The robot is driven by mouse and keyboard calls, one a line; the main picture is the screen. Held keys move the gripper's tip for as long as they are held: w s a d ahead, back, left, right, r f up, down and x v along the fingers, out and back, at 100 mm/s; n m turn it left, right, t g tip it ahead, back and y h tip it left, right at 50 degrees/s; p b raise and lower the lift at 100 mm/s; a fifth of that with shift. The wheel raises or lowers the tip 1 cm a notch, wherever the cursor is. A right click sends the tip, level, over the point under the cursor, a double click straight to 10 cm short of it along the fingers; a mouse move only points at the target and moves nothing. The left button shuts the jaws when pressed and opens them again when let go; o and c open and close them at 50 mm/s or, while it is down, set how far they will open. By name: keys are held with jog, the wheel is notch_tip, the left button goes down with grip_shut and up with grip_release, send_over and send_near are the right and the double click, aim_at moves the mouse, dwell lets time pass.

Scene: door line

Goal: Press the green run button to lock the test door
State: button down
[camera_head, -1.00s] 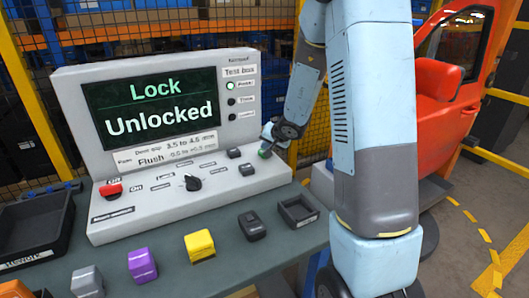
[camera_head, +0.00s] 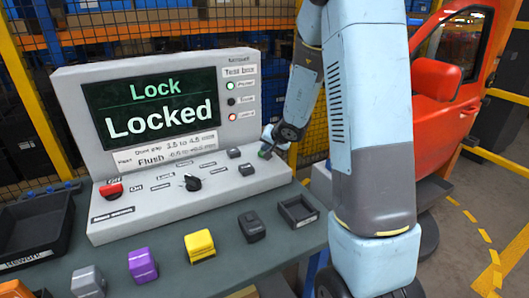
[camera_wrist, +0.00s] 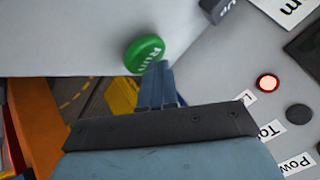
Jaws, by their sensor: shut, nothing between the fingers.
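The green run button (camera_wrist: 144,53) is on the grey test box (camera_head: 215,190), at the right end of its sloping panel. In the wrist view my gripper (camera_wrist: 160,72) is shut and empty, with its fingertips at the button's edge; I cannot tell whether they press it. In the head view my gripper (camera_head: 268,148) mostly covers the button. The screen (camera_head: 153,108) reads "Lock" and "Locked". The lowest lamp (camera_head: 232,117) beside the screen is lit red, and it also shows in the wrist view (camera_wrist: 268,83). The red door (camera_head: 452,80) stands at the right.
On the panel are a red button (camera_head: 111,189), a black knob (camera_head: 192,182) and two dark buttons. In front lie a yellow block (camera_head: 200,245), a purple block (camera_head: 142,265), a grey block (camera_head: 88,281), a black device (camera_head: 251,227) and a small tray (camera_head: 298,210). A black bin (camera_head: 36,230) stands left.

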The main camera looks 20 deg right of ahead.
jog(key=shift+r, duration=0.9)
jog(key=shift+r, duration=2.5)
notch_tip(320, 180, up, 8)
jog(key=shift+r, duration=0.15)
